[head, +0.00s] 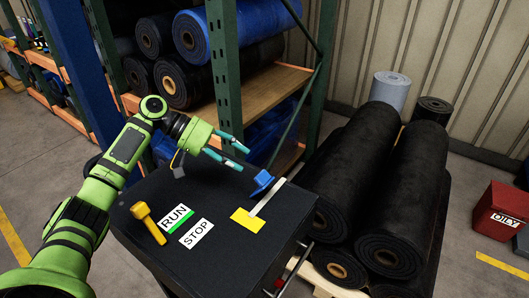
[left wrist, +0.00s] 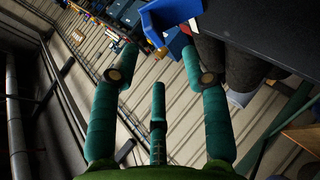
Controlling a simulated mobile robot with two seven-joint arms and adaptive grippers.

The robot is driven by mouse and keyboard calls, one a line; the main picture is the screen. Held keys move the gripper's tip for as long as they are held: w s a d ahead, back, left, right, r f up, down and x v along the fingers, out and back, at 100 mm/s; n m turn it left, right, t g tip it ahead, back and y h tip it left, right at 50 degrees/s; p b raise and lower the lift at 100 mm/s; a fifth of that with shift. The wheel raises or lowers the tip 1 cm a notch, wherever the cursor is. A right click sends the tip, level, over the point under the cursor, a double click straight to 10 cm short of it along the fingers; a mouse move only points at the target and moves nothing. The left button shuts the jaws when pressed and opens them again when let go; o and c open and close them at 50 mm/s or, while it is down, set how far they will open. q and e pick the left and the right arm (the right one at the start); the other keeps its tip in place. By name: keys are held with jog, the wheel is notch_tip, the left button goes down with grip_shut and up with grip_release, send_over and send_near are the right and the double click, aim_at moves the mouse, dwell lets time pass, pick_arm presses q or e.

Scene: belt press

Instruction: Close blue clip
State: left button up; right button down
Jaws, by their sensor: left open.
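The blue clip (head: 262,181) sits at the upper end of a white strip (head: 267,198) on the top of the black press (head: 180,240). It looks raised and tilted; its exact angle is hard to tell. In the left wrist view the clip (left wrist: 168,18) shows at the top edge, beyond the fingertips. My left gripper (head: 239,154) is open and empty, a little to the left of and above the clip, apart from it. Its teal fingers (left wrist: 158,58) are spread in the left wrist view with nothing between them. My right gripper is not in view.
A yellow plate (head: 247,220) lies at the strip's lower end. A yellow lever (head: 148,223) stands beside RUN (head: 175,217) and STOP (head: 196,234) labels. A green-post rack (head: 224,75) with rolls is behind; large black rolls (head: 345,180) lie to the right.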

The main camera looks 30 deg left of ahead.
aim_at(259, 174)
pick_arm(q)
jog(key=d+p, duration=0.1)
jog(key=d+f+p, duration=0.1)
jog(key=d, duration=0.1)
jog(key=d+f+p, duration=0.1)
jog(key=d, duration=0.1)
jog(key=shift+w+d+f, duration=0.15)
jog(key=shift+w, duration=0.1)
jog(key=shift+w+d+f, duration=0.2)
jog(key=shift+f, duration=0.1)
jog(key=shift+d+f, duration=0.1)
jog(key=shift+c, duration=0.4)
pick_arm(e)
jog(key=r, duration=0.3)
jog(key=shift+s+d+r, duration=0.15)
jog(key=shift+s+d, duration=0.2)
